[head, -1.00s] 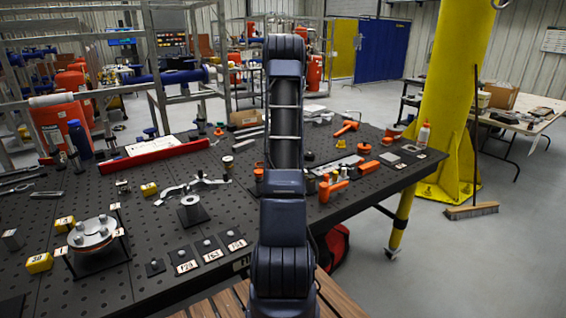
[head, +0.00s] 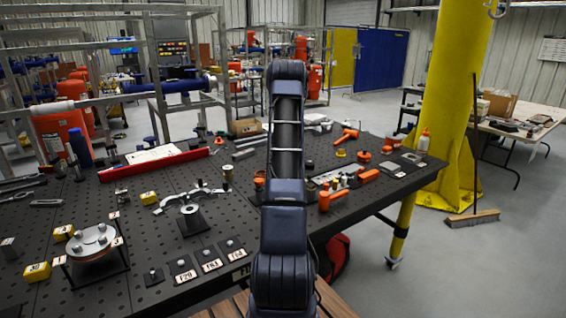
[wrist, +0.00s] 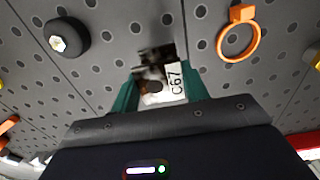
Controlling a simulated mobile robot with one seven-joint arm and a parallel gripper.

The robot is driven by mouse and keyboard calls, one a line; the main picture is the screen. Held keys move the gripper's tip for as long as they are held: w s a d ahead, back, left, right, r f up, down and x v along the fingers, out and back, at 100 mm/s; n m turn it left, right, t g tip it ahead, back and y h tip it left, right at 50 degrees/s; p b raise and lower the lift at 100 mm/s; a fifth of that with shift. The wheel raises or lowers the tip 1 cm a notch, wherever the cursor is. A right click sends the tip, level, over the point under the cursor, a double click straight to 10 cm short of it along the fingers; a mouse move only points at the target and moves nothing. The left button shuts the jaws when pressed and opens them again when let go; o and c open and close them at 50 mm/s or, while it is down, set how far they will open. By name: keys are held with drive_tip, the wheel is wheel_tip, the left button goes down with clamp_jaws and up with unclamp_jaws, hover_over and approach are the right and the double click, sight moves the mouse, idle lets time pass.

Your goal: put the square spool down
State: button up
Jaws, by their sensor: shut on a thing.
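My gripper (wrist: 160,92) shows in the wrist view with its two teal fingers closed on a small dark and metallic piece (wrist: 152,72), which I take to be the square spool. A white label reading C67 (wrist: 176,80) shows at this piece, between the fingers. The piece's outline is partly hidden by the fingers and the gripper body. The perforated dark table top (wrist: 110,25) lies beyond it; I cannot tell whether the piece touches it. In the head view my arm hides the gripper and the piece.
In the wrist view a black round part with a bolt (wrist: 67,37) lies left and an orange ring (wrist: 238,40) right. In the head view, labelled square plates (head: 210,262), a clamp stand (head: 193,220) and a round flange fixture (head: 92,242) stand on the table's left; orange parts (head: 368,177) lie right.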

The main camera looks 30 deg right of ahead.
drive_tip(key=shift+f, duration=2.1)
drive_tip(key=shift+f, duration=0.15)
drive_tip(key=o, duration=1.1)
